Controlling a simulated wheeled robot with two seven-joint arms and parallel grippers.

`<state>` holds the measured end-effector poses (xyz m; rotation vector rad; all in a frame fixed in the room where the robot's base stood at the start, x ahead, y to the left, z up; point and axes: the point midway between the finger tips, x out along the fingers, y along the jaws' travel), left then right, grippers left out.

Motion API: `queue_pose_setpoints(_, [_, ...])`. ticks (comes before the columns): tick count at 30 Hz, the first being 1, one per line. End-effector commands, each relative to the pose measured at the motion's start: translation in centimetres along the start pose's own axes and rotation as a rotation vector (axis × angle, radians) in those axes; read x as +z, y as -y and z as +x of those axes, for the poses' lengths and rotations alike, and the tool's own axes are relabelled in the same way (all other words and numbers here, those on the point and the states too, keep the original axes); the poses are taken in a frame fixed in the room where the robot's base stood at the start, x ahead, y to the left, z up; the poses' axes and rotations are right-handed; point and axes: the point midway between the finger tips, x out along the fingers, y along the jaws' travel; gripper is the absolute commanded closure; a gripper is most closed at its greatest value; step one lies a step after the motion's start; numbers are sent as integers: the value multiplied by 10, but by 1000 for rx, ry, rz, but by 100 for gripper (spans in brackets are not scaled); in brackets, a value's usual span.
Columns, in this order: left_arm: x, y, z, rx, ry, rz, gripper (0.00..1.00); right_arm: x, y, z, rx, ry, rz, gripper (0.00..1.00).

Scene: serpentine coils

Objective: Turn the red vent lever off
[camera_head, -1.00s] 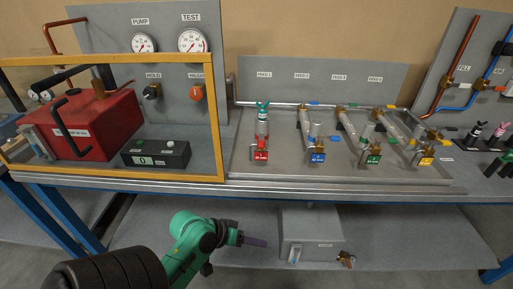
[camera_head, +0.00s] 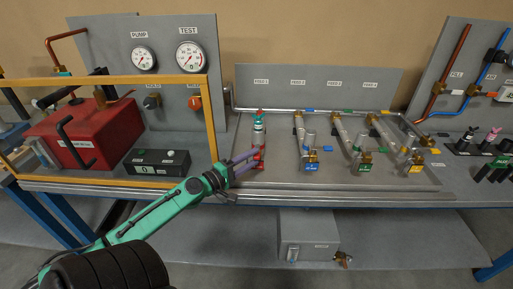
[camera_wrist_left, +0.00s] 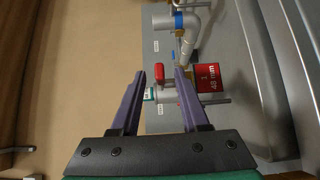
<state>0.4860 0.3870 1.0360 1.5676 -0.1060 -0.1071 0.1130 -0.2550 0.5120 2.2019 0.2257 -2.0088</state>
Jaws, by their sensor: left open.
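A small red lever (camera_wrist_left: 159,75) shows in the left wrist view, beside a teal part and a grey pipe fitting. In the head view, the station with the red label (camera_head: 259,163) has a small red and green top (camera_head: 259,113). My left gripper (camera_head: 251,160) has purple fingers and is in front of this station, partly covering its lower part. In the wrist view my left gripper (camera_wrist_left: 160,73) is open, with the red lever between its fingertips in the picture and a gap on each side. I cannot tell the depth between them. My right gripper is not in view.
Stations with blue (camera_head: 311,168), green (camera_head: 364,168) and yellow labels stand to the right on the metal tray. A yellow frame (camera_head: 212,130) around a red box (camera_head: 90,135) stands left, near my arm. A grey box (camera_head: 308,232) is on the lower shelf.

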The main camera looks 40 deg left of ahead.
Motion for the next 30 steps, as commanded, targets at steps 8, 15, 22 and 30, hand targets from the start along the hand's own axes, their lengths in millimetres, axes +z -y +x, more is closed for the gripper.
queue_pose_setpoints(8, [0,0,26,1,0,0,55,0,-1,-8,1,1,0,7])
queue_pose_setpoints(15, [0,1,25,1,0,-1,86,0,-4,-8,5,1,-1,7])
queue_pose_setpoints(22, [0,1,25,1,0,-1,100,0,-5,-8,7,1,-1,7])
queue_pose_setpoints(30, [2,-6,26,-1,-43,-2,100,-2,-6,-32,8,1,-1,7])
